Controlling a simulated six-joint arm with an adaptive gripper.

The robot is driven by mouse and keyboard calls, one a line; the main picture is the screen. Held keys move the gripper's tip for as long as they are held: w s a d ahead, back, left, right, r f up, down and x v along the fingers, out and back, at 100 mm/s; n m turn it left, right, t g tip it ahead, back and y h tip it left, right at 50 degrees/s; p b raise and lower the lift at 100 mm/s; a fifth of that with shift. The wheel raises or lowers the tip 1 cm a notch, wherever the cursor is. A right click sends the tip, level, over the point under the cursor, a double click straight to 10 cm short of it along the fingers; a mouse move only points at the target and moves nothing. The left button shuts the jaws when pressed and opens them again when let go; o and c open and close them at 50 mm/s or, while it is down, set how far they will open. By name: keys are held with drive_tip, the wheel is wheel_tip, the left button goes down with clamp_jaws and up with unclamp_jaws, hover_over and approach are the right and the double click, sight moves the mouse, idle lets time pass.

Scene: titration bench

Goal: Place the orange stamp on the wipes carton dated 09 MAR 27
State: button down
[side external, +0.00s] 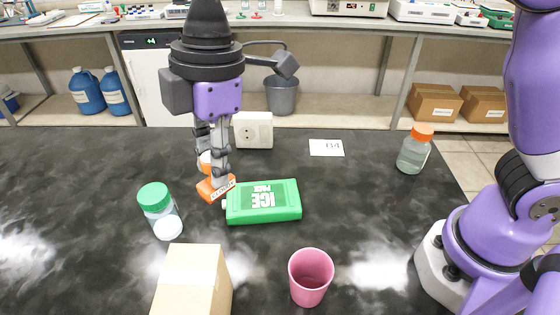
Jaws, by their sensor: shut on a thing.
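My gripper (211,172) points down above the dark bench and is shut on the orange stamp (216,189). The stamp has an orange base with a white lettered label on its front, and the fingers partly cover its upper part. It is just left of the green ice pack; I cannot tell whether it touches the bench. A tan carton (186,290) stands at the near edge of the view, cut off by the frame. No date is legible on it, so I cannot tell whether it is the wipes carton dated 09 MAR 27.
A green ice pack (264,202) lies beside the stamp. A green-capped jar (160,212) is to its left. A pink cup (310,277) stands in front, a white socket box (254,130) behind, a "B4" card (326,148) and an orange-capped bottle (414,150) to the right.

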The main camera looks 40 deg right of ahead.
sight(183, 282)
drive_tip(key=s+a+n, duration=0.1)
drive_tip(key=s+a, duration=0.1)
drive_tip(key=a, duration=0.1)
drive_tip(key=s+a+n, duration=0.1)
drive_tip(key=s+a, duration=0.1)
drive_tip(key=s+a+n, duration=0.1)
drive_tip(key=a, duration=0.2)
drive_tip(key=shift+s+a+r, duration=0.25)
drive_tip(key=shift+s+a, duration=0.05)
drive_tip(key=shift+s, duration=0.1)
drive_tip(key=shift+s+a+f+n, duration=0.15)
drive_tip(key=shift+f+n, duration=0.05)
drive_tip(key=shift+n, duration=0.1)
drive_tip(key=shift+f, duration=1.25)
drive_tip(key=shift+f, duration=0.15)
drive_tip(key=c, duration=0.7)
unclamp_jaws()
drive_tip(key=shift+o, duration=0.2)
